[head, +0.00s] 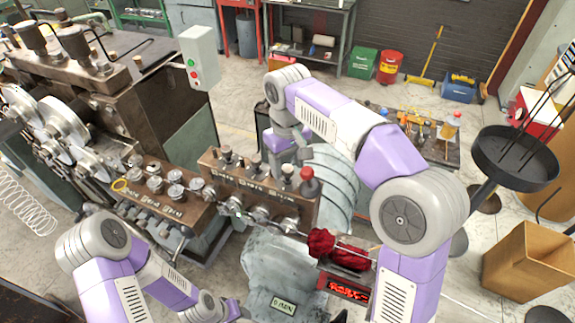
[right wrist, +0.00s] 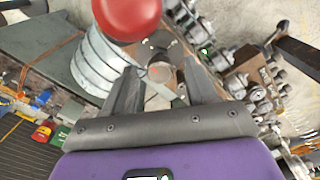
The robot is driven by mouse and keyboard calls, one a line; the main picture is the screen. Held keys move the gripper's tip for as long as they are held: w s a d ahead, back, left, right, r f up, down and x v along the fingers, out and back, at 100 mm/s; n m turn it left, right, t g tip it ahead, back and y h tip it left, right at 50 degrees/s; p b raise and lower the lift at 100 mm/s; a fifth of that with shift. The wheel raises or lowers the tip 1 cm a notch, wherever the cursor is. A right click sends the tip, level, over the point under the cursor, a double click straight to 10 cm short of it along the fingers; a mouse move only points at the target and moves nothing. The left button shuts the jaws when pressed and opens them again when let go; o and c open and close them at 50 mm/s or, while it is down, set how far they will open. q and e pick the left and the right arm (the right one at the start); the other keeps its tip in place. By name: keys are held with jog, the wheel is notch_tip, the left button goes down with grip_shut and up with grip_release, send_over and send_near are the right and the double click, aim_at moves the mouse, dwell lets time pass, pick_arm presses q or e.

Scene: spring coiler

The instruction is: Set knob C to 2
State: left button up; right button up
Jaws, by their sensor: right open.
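Two brown panels carry rows of round metal knobs: a left panel (head: 150,203) and a right panel (head: 262,190) with a red ball-topped lever (head: 307,174). The lettering is too small to read, so I cannot tell which knob is C or where it points. My right gripper (right wrist: 160,72) is open and empty in the right wrist view. The lever's red ball (right wrist: 128,14) looms close to the camera beside the fingers, and a row of knobs (right wrist: 262,92) lies to the right. In the head view the right hand hangs behind the right panel, fingers unclear.
A grey button box (head: 197,58) stands behind the left panel. A dark round pan with rods (head: 514,160) is far right. Floor shows between the machine and back wall.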

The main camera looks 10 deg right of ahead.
jog(key=shift+w+f, duration=0.1)
jog(key=shift+f, duration=0.1)
jog(key=shift+c, duration=0.3)
jog(key=c, duration=1)
